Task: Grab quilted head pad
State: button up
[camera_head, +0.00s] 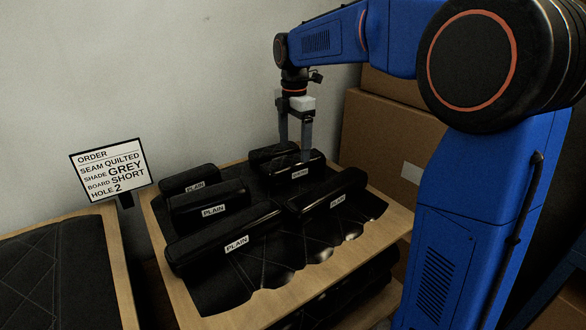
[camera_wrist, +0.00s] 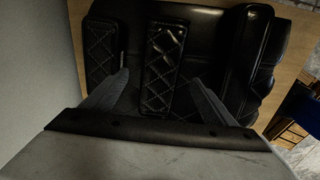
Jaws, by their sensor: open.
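Several black head pads lie in a wooden tray (camera_head: 150,222). A pad (camera_head: 318,164) in its right row has a small label that looks like QUILTED, though the print is hard to read. My gripper (camera_head: 295,152) is open over the back of that row, pointing down. In the wrist view my open fingers (camera_wrist: 160,78) are on either side of a black pad with diamond stitching (camera_wrist: 163,55), with nothing clearly held. Another diamond-stitched pad (camera_wrist: 101,45) lies to its left. Whether the fingers touch the middle pad cannot be told.
Pads labelled PLAIN include one at front left (camera_head: 190,254) and one at right (camera_head: 350,181). The order card (camera_head: 110,166) reads SEAM QUILTED, SHADE GREY, BOARD SHORT, HOLE 2. A wall (camera_head: 120,70) stands behind the tray; cardboard boxes (camera_head: 375,140) stand to its right.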

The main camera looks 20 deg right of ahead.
aim_at(293, 158)
jog(key=shift+s+a+f, duration=0.1)
jog(key=shift+f, duration=1.75)
jog(key=shift+a+f, duration=0.1)
jog(key=shift+f, duration=1.75)
jog(key=c, duration=1.3)
jog(key=shift+r, duration=0.1)
